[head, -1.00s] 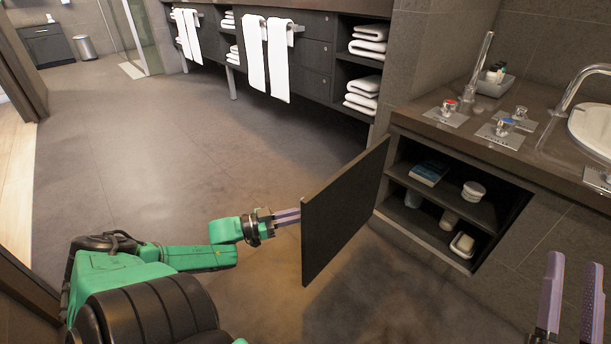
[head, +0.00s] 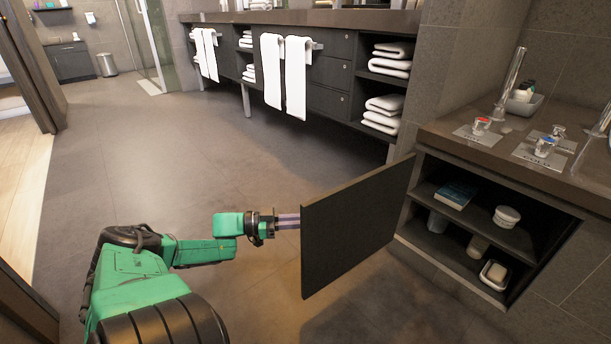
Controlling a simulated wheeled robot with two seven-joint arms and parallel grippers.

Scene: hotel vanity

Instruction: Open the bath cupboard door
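The bath cupboard door (head: 352,228) is a dark panel standing wide open, swung out from the cupboard (head: 428,250) under the sink counter. The cupboard's two shelves show inside. My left gripper (head: 290,221) is at the door's left edge. Its fingers reach to the door's far side and their tips are hidden behind the panel, so I cannot tell whether they are apart or closed, or touching it. My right gripper is out of the picture.
The cupboard holds a blue book (head: 456,194), a white jar (head: 506,216) and a white soap dish (head: 494,273). Above is the counter (head: 470,146) with taps. Open floor (head: 150,160) lies left of the door. A long vanity with towels (head: 296,75) stands behind.

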